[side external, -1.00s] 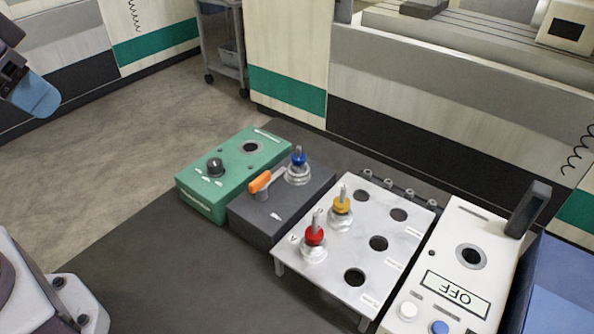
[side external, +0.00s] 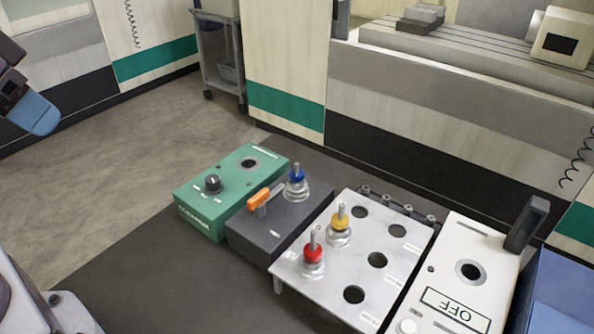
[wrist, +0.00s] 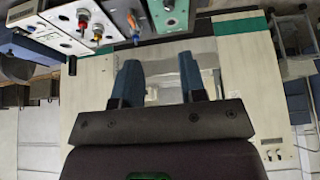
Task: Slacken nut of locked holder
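A tool holder with a blue ring (side external: 297,175) stands upright in the dark grey box (side external: 288,222), its metal nut low around the base. An orange-tipped lever (side external: 261,200) lies beside it on the same box. In the wrist view the blue-ringed holder (wrist: 133,20) shows small near the top edge. Two other holders, one with a red ring (side external: 313,253) and one with a yellow ring (side external: 340,222), stand in the white rack (side external: 335,285). My gripper (wrist: 160,75) has its two blue fingers apart with nothing between them. In the side view it is at the far left, well away from the boxes.
A green box (side external: 205,210) with a black knob stands left of the dark grey box. A white box marked OFF (side external: 455,255), with a dark upright handle (side external: 527,222), and a blue bin (side external: 565,290) are at the right. The rack has several empty holes.

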